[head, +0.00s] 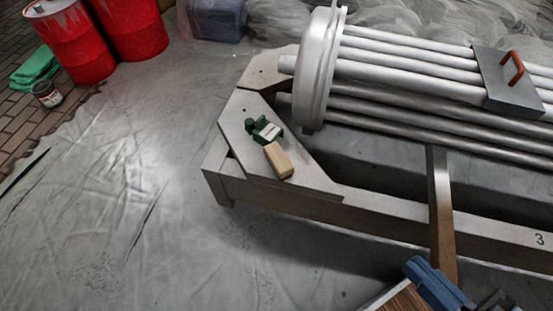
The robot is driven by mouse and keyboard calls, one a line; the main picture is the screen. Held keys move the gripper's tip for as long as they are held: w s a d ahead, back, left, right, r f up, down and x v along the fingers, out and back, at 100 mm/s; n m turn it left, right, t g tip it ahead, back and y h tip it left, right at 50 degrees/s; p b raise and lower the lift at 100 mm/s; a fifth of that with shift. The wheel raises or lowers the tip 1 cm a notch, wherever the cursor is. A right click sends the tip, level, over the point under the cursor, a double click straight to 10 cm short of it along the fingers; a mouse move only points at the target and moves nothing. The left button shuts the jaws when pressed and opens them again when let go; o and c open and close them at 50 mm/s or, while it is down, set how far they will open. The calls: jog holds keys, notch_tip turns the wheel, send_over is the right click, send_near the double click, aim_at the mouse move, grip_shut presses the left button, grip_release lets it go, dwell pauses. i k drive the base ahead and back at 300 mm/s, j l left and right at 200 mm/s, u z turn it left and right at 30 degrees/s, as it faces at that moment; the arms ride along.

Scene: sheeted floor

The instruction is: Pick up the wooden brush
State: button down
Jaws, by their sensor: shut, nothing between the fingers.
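A small tan wooden block (279,160), which may be the wooden brush, lies on the flat corner plate of a timber frame (236,178). No bristles can be made out on it, so I cannot tell for sure. A dark green object with a pale label (264,130) lies just behind it, very close or touching. My gripper is not visible in the head view.
A bundle of metal tubes with a round end plate (313,68) rests on the frame. A plank (440,215) leans across the front beam. A blue tool (435,285) is at the lower right. Red drums (70,45) stand back left. The sheeted floor (110,200) at left is open.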

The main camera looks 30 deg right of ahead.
aim_at(282, 167)
jog(key=z, duration=1.45)
jog(key=u, duration=1.45)
jog(key=i+j+u, duration=0.1)
jog(key=j, duration=0.2)
jog(key=i+j+u, duration=0.15)
jog(key=k+j, duration=0.05)
jog(key=j, duration=0.05)
